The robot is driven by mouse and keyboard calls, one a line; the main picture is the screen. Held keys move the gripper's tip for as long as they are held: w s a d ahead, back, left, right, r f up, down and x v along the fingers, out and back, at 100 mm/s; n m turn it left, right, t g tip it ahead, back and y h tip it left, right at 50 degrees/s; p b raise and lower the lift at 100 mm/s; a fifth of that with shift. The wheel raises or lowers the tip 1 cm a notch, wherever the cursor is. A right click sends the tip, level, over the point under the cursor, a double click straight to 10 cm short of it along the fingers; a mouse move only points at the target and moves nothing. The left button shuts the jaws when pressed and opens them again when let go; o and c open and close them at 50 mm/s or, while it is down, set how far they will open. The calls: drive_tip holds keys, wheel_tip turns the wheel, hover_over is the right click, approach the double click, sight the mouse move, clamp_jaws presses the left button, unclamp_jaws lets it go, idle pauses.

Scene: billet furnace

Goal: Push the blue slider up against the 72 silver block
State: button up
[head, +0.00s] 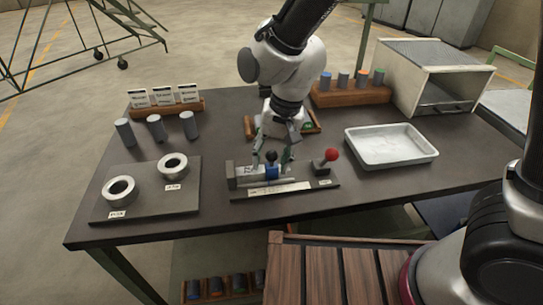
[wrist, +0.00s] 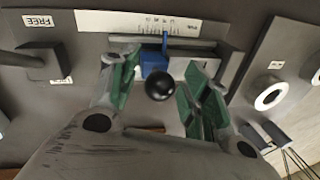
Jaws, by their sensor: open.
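The blue slider (head: 272,173) sits on a small rail fixture near the table's front edge, with a black ball knob (head: 271,156) on top. It also shows in the wrist view (wrist: 154,63), with the knob (wrist: 160,85) below it. A silver block (head: 246,170) lies on the rail to the slider's left in the head view; whether they touch is unclear. My gripper (head: 275,153) is over the fixture, pointing down. In the wrist view my gripper (wrist: 160,82) has its green-padded fingers apart, one on either side of the knob, with nothing clamped between them.
A red-knobbed lever (head: 331,155) stands at the fixture's right end. A white tray (head: 390,146) is further right. A plate with two metal rings (head: 119,190) lies at left, with several grey cylinders (head: 155,128) behind it. A wooden rack (head: 350,93) stands at the back.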

drive_tip(key=c, duration=0.9)
drive_tip(key=shift+a, duration=0.1)
clamp_jaws()
drive_tip(key=shift+r, duration=0.1)
drive_tip(key=o, duration=0.9)
unclamp_jaws()
drive_tip(key=shift+a, duration=0.2)
drive_tip(key=shift+d, duration=0.1)
wheel_tip(320, 180, up, 12)
drive_tip(key=d, duration=0.2)
drive_tip(key=shift+d, duration=0.15)
